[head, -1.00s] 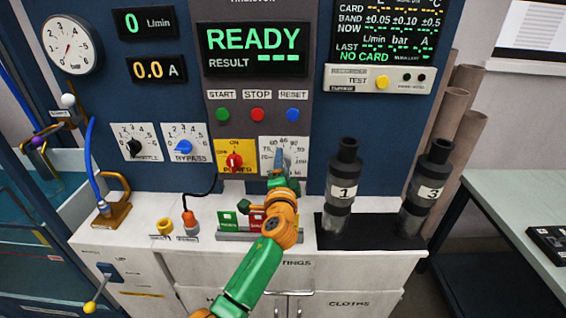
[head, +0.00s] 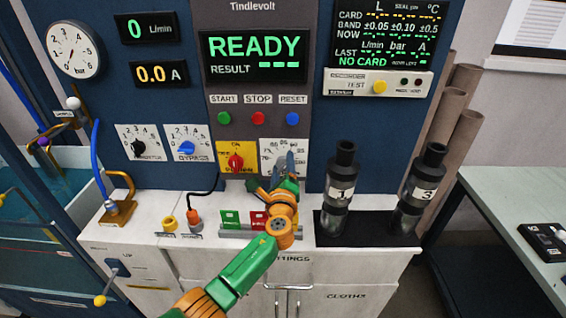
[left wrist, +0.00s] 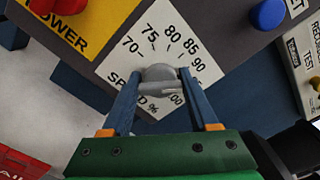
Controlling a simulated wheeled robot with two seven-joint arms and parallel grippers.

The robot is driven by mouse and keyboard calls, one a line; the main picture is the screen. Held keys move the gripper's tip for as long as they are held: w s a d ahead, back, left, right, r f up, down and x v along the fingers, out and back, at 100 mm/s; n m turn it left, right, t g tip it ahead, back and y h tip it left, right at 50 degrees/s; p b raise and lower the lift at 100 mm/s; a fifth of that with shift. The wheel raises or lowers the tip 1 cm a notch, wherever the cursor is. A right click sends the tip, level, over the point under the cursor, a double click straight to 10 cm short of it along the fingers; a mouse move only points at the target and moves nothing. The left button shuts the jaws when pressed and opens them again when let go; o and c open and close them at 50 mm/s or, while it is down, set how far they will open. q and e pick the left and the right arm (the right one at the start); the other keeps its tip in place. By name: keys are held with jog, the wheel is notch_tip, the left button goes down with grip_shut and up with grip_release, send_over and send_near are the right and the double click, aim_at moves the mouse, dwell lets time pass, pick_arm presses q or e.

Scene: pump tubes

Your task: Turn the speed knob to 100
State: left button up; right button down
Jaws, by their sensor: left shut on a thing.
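The speed knob (left wrist: 159,77) is a grey round knob on a white dial plate (left wrist: 141,41) marked 70, 75, 80, 85, 90 and up to 100. My left gripper (left wrist: 158,84) is shut on the knob, one blue finger on each side, in the left wrist view. A light bar on the knob lies roughly across the picture between the fingers; the exact reading is hard to tell. In the head view the dial plate (head: 268,148) shows behind my left gripper (head: 283,165), which hides most of the knob. My right gripper is not in view.
A red power knob (head: 236,161) on a yellow plate sits just left of the dial. The start, stop and blue reset (head: 292,118) buttons are above. Two dark cylinders (head: 340,185) stand on the counter at the right. The display (head: 254,55) reads READY.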

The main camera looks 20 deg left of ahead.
pick_arm(q)
jog(key=m+p, duration=0.1)
jog(key=m, duration=0.1)
jog(key=m+p, duration=0.1)
jog(key=m, duration=0.2)
jog(key=shift+r+m, duration=0.2)
jog(key=shift+m, duration=0.1)
jog(key=shift+d+f+m+p, duration=0.1)
jog(key=shift+m+p, duration=0.7)
jog(key=shift+m, duration=1.5)
jog(key=o, duration=1.4)
jog(key=shift+s, duration=0.1)
jog(key=p+v, duration=0.2)
jog(key=v, duration=0.5)
